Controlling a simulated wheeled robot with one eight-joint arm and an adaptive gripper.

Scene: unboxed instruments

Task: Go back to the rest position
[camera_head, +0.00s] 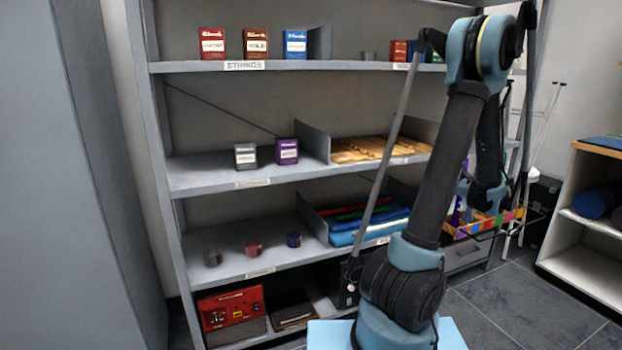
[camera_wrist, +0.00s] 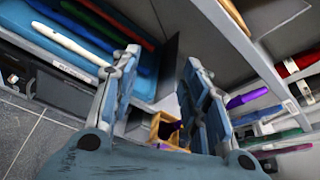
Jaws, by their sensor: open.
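My gripper (camera_wrist: 162,72) shows in the wrist view with its two blue and grey fingers spread apart. No object is held between them. Beyond the fingers is a small yellow-brown box (camera_wrist: 160,122) with something purple in it. In the head view my arm rises on the right and folds over at the top. Its far end hangs down behind the forearm, in front of the right part of the shelf, and the fingers cannot be made out there.
A grey shelf unit (camera_head: 216,178) holds small boxes, wooden pieces (camera_head: 372,149) and folded blue items (camera_head: 362,222). A red device (camera_head: 231,310) sits on its bottom level. A grey cabinet (camera_head: 60,200) stands at left and a white shelf (camera_head: 590,262) at right.

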